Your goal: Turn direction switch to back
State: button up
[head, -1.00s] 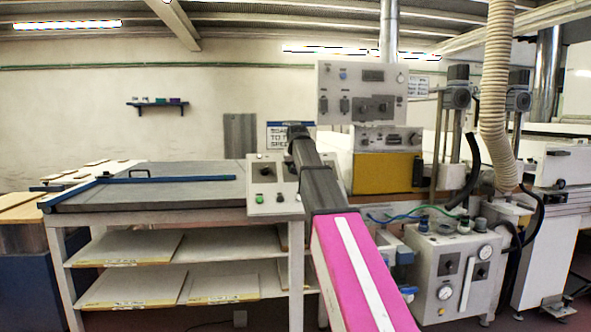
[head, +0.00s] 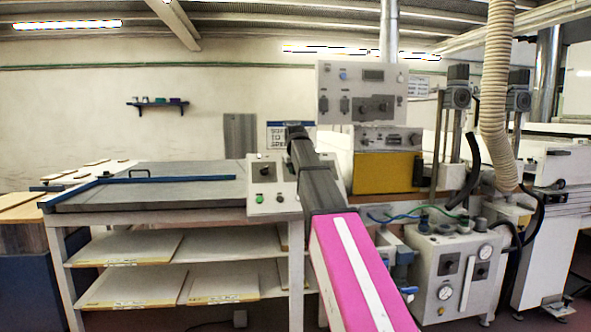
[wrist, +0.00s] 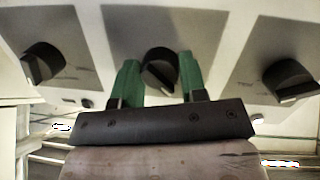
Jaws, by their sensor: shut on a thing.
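In the wrist view, my gripper (wrist: 158,82) has its two green fingers on either side of a black rotary knob (wrist: 161,66), closed on it. This knob is the middle one of three on a light panel with grey plates, and I take it to be the direction switch. Its label is not readable, and its exact setting is hard to tell between the fingers.
A similar black knob sits to the left (wrist: 43,63) and another to the right (wrist: 290,80) of the fingers. In the head view, a grey table (head: 150,190) stands left, a taller panel (head: 360,78) behind, and a gauge box (head: 425,262) with hoses right.

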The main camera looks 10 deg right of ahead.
jog(key=o, duration=0.7)
jog(key=shift+c, duration=0.2)
jog(key=v, duration=1)
jog(key=shift+s+r, duration=0.2)
jog(key=shift+r, duration=0.15)
